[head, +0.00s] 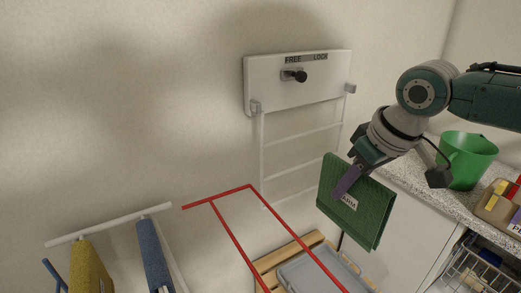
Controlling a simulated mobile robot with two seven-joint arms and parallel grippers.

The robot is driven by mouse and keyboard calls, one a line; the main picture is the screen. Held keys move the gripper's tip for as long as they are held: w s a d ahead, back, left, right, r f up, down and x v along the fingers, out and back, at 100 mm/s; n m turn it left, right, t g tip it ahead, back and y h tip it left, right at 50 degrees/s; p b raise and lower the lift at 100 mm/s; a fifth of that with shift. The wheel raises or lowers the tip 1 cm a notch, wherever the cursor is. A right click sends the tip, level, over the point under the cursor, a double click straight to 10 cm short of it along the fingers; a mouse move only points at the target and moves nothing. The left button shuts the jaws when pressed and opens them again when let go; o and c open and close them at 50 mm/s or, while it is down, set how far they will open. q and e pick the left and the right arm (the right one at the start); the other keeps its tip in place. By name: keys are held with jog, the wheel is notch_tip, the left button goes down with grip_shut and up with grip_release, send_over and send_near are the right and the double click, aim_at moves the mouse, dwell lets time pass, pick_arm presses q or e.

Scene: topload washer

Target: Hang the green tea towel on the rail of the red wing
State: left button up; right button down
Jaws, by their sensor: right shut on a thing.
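The green tea towel (368,212) hangs folded from my right gripper (347,184), which is shut on its upper part. A pale label shows on the towel beside the purple finger. The red wing (232,238) is a frame of thin red rails at the lower middle, running out of the bottom of the head view. The towel is to the right of the red rails and apart from them. My left gripper is not in view.
A white wall panel (300,80) reads FREE and LOCK around a black knob (297,76). A green bucket (467,160) stands on the speckled counter (408,172). A grey tray (318,275) lies low.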

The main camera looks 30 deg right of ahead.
jog(key=a, duration=0.2)
send_over(310, 251)
jog(key=w, duration=0.1)
notch_tip(310, 251, down, 10)
jog(key=b, duration=0.6)
jog(key=shift+w+a+f+b, duration=0.1)
jog(key=shift+f+b, duration=1.1)
jog(key=shift+f, duration=0.6)
jog(key=c, duration=0.6)
grip_release()
